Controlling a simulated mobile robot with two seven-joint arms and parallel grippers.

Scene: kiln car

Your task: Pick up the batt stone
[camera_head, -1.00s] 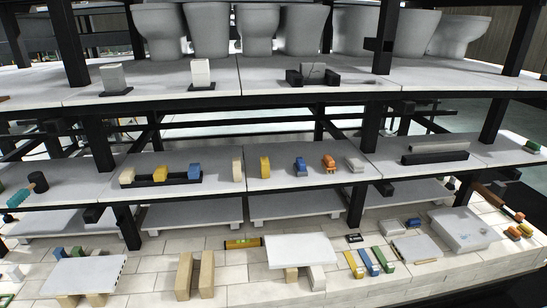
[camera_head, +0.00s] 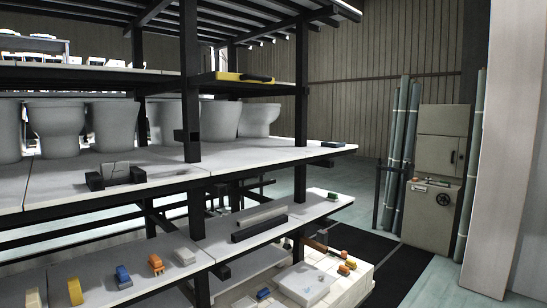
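No label marks the batt stone, and I cannot tell for sure which object it is. One candidate is a grey block (camera_head: 115,172) seated between black end pieces on the upper shelf at left. Another is a small pale grey block (camera_head: 185,257) on the lower shelf, right of an orange block (camera_head: 156,264). A long grey bar (camera_head: 259,216) lies behind a black bar (camera_head: 259,229) farther right on that shelf. Neither of my grippers is in view.
White toilet bowls (camera_head: 115,125) stand behind on the upper shelf (camera_head: 60,185). Black posts (camera_head: 191,80) rise through the rack. A brick base (camera_head: 353,279) carries a pale slab (camera_head: 305,284). A grey cabinet (camera_head: 436,190) stands right; open floor (camera_head: 430,278) lies before it.

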